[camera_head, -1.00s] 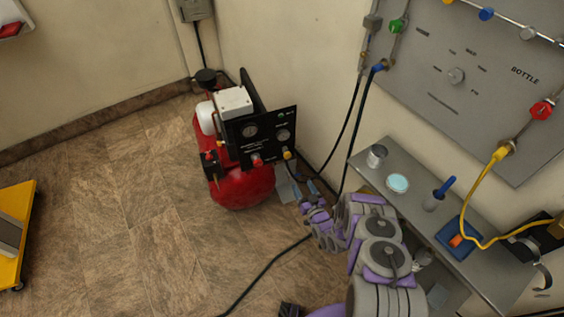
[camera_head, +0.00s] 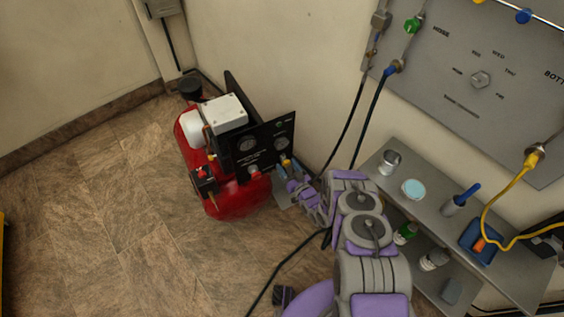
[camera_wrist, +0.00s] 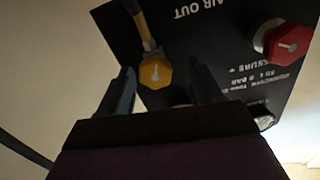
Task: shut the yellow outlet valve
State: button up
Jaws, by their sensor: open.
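The yellow outlet valve (camera_wrist: 155,72) is a yellow knob with a light pointer mark, near the AIR OUT lettering on the black panel (camera_wrist: 215,40). In the head view the yellow valve (camera_head: 286,161) sits at the panel's lower right, on the red compressor (camera_head: 238,200). My gripper (camera_wrist: 160,82) is open. In the wrist view its two dark fingers stand left and right of the yellow knob, with a gap on each side. I cannot tell how deep the knob is between them. In the head view my gripper (camera_head: 290,178) is small, just below the valve.
A red knob (camera_wrist: 287,45) sits right of the yellow one on the panel. A grey shelf (camera_head: 440,222) with a can, bottles and a blue tray is close to my arm's right. Hoses hang along the wall.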

jog(key=shift+d+r, duration=0.15)
jog(key=shift+d, duration=0.55)
jog(key=shift+c, duration=0.6)
jog(key=shift+a, duration=0.65)
jog(key=c, duration=0.6)
jog(key=shift+c, duration=0.8)
jog(key=shift+d, duration=0.2)
jog(key=shift+c, duration=0.9)
